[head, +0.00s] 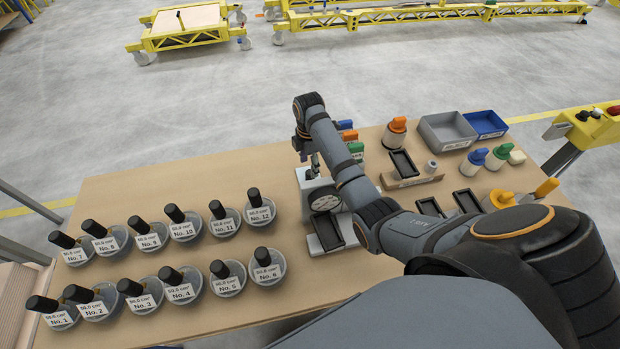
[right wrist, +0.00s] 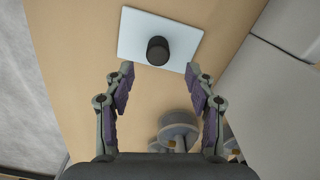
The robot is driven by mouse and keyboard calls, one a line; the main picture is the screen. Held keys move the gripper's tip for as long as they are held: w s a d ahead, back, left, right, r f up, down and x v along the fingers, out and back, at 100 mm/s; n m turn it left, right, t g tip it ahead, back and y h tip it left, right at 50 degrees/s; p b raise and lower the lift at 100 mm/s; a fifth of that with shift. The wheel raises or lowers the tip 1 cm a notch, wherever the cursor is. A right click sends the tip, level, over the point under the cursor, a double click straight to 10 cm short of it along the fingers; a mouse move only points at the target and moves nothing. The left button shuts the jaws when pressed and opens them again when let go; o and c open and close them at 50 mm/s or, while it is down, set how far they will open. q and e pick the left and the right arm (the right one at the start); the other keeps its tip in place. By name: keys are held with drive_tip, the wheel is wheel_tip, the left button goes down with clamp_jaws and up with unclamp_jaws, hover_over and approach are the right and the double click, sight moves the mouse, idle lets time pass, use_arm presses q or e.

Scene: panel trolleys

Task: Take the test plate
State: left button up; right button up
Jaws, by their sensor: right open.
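A pale, flat plate with an upright black knob (right wrist: 158,50) lies over the wooden table in the right wrist view; it looks like the test plate. My right gripper (right wrist: 160,72) is open and empty, its fingertips at the plate's near edge on either side of the knob. In the head view my right gripper (head: 313,166) is over the middle of the table, close to a white dial gauge stand (head: 322,205). The arm hides part of this area, so I cannot tell the gap between fingers and plate. My left gripper is out of view.
Two rows of round discs with black handles (head: 180,285) fill the table's left side. A grey bin (head: 447,130), a blue bin (head: 485,124), a wooden holder (head: 412,178) and coloured knobs stand on the right. The table (head: 130,185) is bare at far left.

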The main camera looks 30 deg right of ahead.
drive_tip(key=shift+w+d+f+p, duration=0.15)
drive_tip(key=shift+f+p, duration=0.25)
drive_tip(key=shift+f, duration=1.1)
drive_tip(key=shift+d+f+p, duration=0.1)
drive_tip(key=shift+f+p, duration=0.25)
drive_tip(key=shift+f, duration=1.15)
clamp_jaws()
